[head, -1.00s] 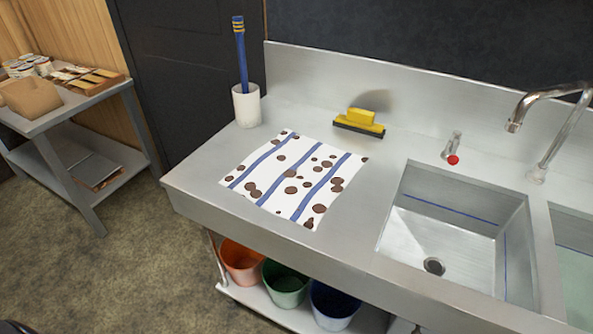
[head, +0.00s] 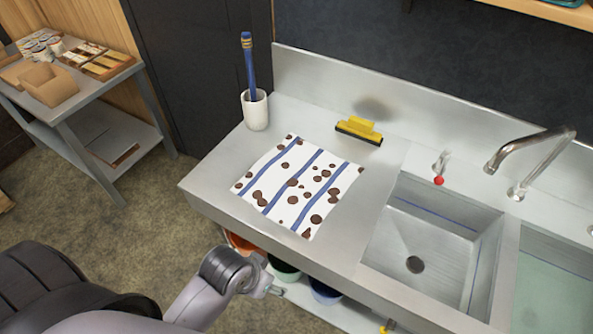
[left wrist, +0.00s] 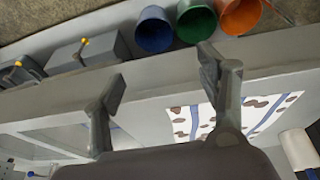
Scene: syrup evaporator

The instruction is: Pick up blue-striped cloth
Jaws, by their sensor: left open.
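The blue-striped cloth (head: 300,186) lies flat on the steel counter, left of the sink basin. It is white with blue stripes and several brown spots. It also shows in the left wrist view (left wrist: 262,106), partly hidden behind one finger. My left gripper (head: 268,287) is in front of the counter's front edge, nearer to me than the cloth and apart from it. In the left wrist view the fingers of my left gripper (left wrist: 160,72) are spread wide with nothing between them. My right gripper is not in view.
A white cup (head: 256,112) with a blue-handled tool stands behind the cloth at left. A yellow squeegee (head: 360,130) lies behind it at right. The sink basin (head: 440,235) is to the right. Orange, green and blue buckets (left wrist: 153,30) sit on the shelf below the counter.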

